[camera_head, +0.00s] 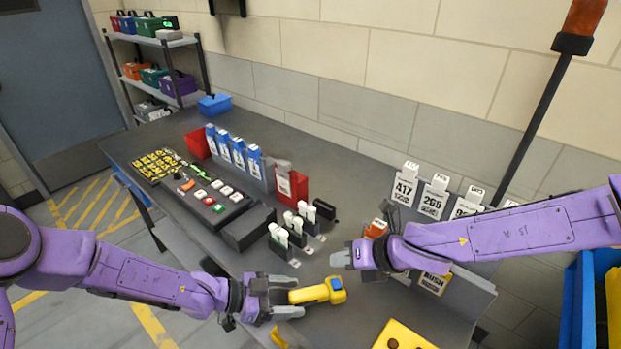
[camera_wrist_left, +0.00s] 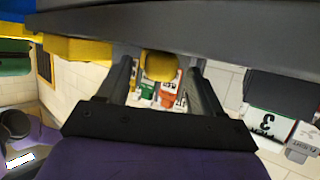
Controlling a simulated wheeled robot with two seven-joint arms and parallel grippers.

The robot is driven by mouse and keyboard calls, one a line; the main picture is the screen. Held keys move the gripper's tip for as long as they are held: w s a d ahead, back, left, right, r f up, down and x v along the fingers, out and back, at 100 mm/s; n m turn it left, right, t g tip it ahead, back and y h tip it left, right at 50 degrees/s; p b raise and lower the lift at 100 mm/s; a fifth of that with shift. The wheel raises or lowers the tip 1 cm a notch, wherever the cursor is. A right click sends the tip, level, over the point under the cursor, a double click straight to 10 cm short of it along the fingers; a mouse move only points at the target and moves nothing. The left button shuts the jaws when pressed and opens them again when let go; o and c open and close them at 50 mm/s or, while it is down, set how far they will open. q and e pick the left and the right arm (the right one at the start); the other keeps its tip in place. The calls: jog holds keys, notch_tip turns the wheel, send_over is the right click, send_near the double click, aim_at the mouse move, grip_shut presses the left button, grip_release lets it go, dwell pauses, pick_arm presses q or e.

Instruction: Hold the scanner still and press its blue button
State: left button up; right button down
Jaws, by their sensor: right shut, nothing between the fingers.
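The yellow scanner (camera_head: 309,295) lies on the grey table at the lower middle in the head view. Its blue button (camera_head: 337,284) is on the head at its right end. My left gripper (camera_head: 297,297) is at the handle end. In the left wrist view, the round yellow handle end (camera_wrist_left: 161,66) shows between my left fingers (camera_wrist_left: 160,85), with a visible gap on each side, so the gripper looks open around it. My right gripper (camera_head: 340,259) is shut and empty, just above the scanner head in the picture and apart from the button.
Card holders (camera_head: 292,234) stand behind the grippers, beside a dark button panel (camera_head: 212,200). Numbered white tags (camera_head: 434,200) stand along the wall. A yellow plate with dark holes (camera_head: 402,338) lies at the front. A blue bin (camera_head: 572,310) is at the right.

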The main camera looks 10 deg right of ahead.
pick_arm(q)
jog(key=v, duration=1.2)
jog(key=x, duration=1)
jog(key=shift+d+f, duration=0.2)
jog(key=shift+d, duration=0.15)
jog(key=shift+x, duration=0.8)
pick_arm(e)
jog(key=shift+f, duration=0.15)
pick_arm(q)
jog(key=shift+a+r, duration=0.1)
pick_arm(e)
jog(key=shift+a+f, duration=0.1)
jog(key=shift+f, duration=0.55)
jog(key=shift+w+f, duration=0.1)
pick_arm(q)
jog(key=shift+a, duration=0.1)
